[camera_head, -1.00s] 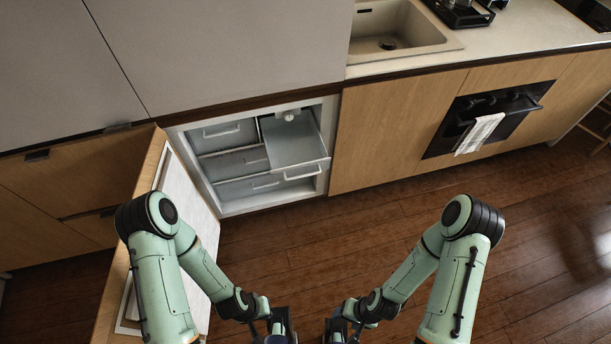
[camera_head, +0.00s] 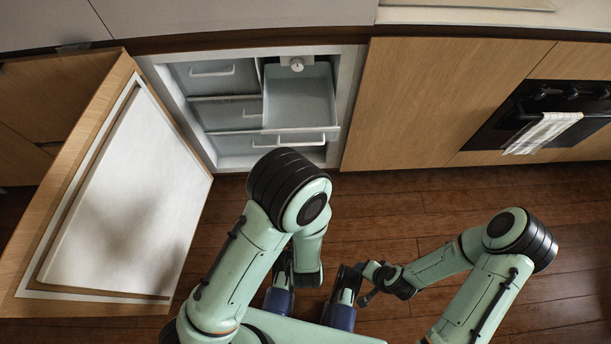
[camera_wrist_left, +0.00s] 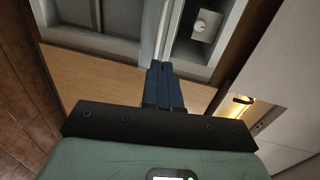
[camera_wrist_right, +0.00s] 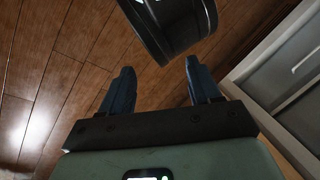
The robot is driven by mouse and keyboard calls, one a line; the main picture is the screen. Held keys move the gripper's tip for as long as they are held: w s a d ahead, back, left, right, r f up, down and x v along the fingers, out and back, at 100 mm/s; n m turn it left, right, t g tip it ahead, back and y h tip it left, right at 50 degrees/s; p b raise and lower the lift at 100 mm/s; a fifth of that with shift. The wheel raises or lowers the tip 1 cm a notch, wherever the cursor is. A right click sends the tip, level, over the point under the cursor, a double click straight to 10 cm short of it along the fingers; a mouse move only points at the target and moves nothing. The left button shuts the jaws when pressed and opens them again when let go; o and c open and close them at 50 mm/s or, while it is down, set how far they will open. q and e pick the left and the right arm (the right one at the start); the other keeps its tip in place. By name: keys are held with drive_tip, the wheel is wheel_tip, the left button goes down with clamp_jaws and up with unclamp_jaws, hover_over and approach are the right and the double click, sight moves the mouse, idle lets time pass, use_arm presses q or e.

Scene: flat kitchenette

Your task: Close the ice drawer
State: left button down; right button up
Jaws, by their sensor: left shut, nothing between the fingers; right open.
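The ice drawer (camera_head: 300,95) is the light grey bin at the upper right inside the open fridge compartment. It is pulled out, under a white unit with a round knob (camera_head: 297,65). Its front has a pale handle. My left gripper (camera_wrist_left: 164,70) is shut and empty in the left wrist view. Its fingers overlap a pale vertical strip there, with the knob to their upper right; I cannot tell whether they touch anything. In the head view my left arm hides much of that hand. My right gripper (camera_wrist_right: 160,78) is open and empty over the floor, pointing towards my left arm's black joint.
The fridge door (camera_head: 130,200) stands wide open on the left. Closed drawers (camera_head: 215,75) lie left of and below the ice drawer. A wooden cabinet front (camera_head: 425,105) is on the right, then an oven (camera_head: 540,115) with a towel. The floor (camera_head: 400,200) before the cabinets is clear.

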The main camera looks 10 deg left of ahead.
sight(300, 145)
use_arm(q)
drive_tip(key=b+x, duration=0.2)
drive_tip(key=x, duration=1)
drive_tip(key=shift+w, duration=0.2)
use_arm(e)
drive_tip(key=shift+t+h, duration=0.3)
drive_tip(key=shift+t, duration=0.4)
drive_tip(key=w+f, duration=0.1)
drive_tip(key=w+d+f, duration=0.1)
drive_tip(key=w, duration=0.1)
drive_tip(key=w+d+f, duration=0.1)
drive_tip(key=shift+w+d, duration=0.15)
drive_tip(key=shift+w, duration=0.05)
use_arm(q)
drive_tip(key=shift+a, duration=0.1)
